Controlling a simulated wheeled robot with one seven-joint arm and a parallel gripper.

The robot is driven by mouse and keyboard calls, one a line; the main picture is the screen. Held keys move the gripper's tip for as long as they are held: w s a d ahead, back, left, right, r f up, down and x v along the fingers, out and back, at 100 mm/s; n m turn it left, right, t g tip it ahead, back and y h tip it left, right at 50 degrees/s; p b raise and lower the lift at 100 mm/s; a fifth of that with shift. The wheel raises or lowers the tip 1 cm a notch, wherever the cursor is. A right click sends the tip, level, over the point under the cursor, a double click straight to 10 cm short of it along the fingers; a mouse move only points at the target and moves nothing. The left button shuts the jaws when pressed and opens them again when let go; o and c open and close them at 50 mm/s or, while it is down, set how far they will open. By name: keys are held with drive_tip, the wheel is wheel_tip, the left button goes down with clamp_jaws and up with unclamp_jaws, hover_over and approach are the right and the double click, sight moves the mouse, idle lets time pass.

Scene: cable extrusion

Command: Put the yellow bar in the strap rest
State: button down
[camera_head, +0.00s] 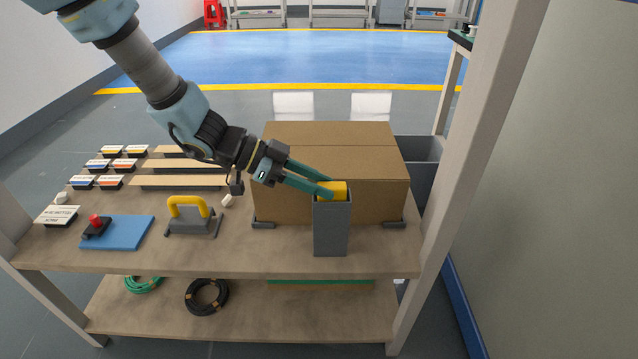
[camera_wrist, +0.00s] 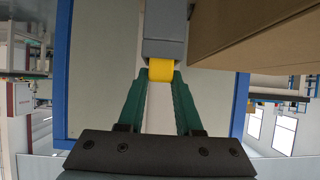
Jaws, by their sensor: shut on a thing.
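The yellow bar (camera_head: 339,187) is at the mouth of a tall grey upright holder (camera_head: 332,230), which looks like the strap rest. Only the bar's top end shows above the rim; its lower part is hidden inside or behind the holder's walls. My gripper (camera_head: 326,190) reaches in from the left with its green fingers on the bar. In the wrist view the yellow bar (camera_wrist: 161,70) lies between the fingertips (camera_wrist: 161,78), right against the grey holder (camera_wrist: 165,35). Whether the bar touches the holder's bottom cannot be seen.
A large cardboard box (camera_head: 330,160) stands close behind the holder. A grey tool with a yellow handle (camera_head: 188,207), a blue plate with a red button (camera_head: 117,232) and labelled blocks lie to the left. The bench front edge is just before the holder.

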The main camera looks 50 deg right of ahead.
drive_tip(key=shift+f, duration=0.1)
drive_tip(key=c, duration=0.6)
unclamp_jaws()
